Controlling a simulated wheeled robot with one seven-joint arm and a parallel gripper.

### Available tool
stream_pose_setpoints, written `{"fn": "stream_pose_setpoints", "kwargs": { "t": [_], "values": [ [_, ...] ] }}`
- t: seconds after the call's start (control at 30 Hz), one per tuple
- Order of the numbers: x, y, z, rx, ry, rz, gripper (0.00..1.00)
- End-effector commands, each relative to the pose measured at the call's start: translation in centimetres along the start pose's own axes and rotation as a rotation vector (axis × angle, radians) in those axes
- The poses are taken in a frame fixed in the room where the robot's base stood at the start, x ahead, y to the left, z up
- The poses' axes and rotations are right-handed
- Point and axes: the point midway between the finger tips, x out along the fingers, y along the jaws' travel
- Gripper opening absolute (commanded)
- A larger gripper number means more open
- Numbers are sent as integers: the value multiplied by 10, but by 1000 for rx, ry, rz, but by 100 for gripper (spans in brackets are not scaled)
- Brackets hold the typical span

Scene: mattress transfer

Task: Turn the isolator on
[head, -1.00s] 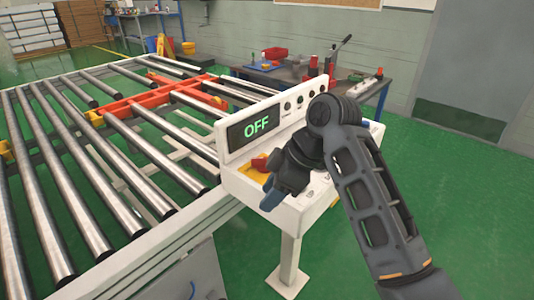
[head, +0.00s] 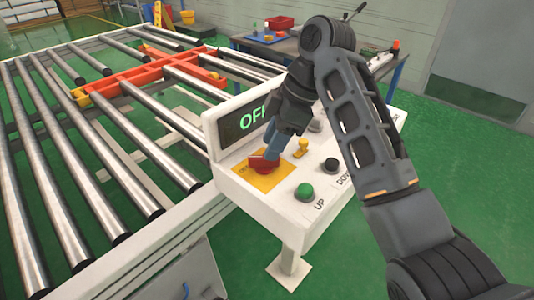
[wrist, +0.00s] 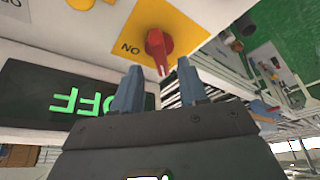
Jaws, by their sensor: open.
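The isolator is a red rotary knob (head: 262,165) on a yellow plate (head: 262,182) at the left of the white control panel. In the wrist view the red knob (wrist: 158,45) stands just beyond and between my two fingertips, with "ON" printed beside it on the yellow plate (wrist: 165,12). My gripper (head: 270,152) is open, its blue-grey fingers pointing down at the knob. In the wrist view my gripper (wrist: 157,78) holds nothing between its fingers. The display (head: 245,123) shows green letters reading OFF, partly hidden by my gripper in the head view.
A roller conveyor (head: 120,150) fills the left. A workbench with a red bin (head: 281,22) stands behind.

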Motion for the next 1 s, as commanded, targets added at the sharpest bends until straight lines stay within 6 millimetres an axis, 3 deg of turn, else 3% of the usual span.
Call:
{"fn": "stream_pose_setpoints", "kwargs": {
  "t": [0.1, 0.3, 0.63, 1.0],
  "values": [
    [18, 0, 0, 1, 0, -2, 43],
    [34, 0, 0, 1, 0, 0, 43],
    [38, 0, 0, 0, 0, 0, 42],
    [38, 0, 0, 0, 0, 1, 6]
  ]
}}
